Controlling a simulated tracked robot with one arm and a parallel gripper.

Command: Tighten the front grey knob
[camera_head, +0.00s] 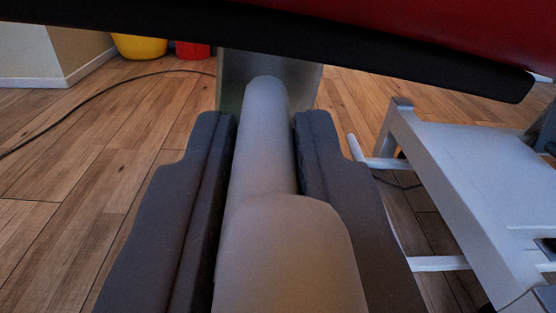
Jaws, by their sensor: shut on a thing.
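My gripper (265,120) reaches forward from the bottom of the view, with one dark grey finger on each side. Between the fingers is a smooth, light grey rounded shape, which I take to be the grey knob (262,150). It has a narrower lobe pointing away from me and a wider rounded part close to the camera. The fingers lie close along both sides of it, and the jaws are shut on it. Its far end overlaps a grey metal plate (232,85) under the red-and-black bench (440,75). How the knob joins the plate is hidden.
The bench's black lower edge crosses the top, just above the fingertips. A light grey metal frame (450,165) stands at the right. A dark cable (85,97) runs over the wooden floor at the left. Yellow (140,46) and red (193,50) objects are at the back.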

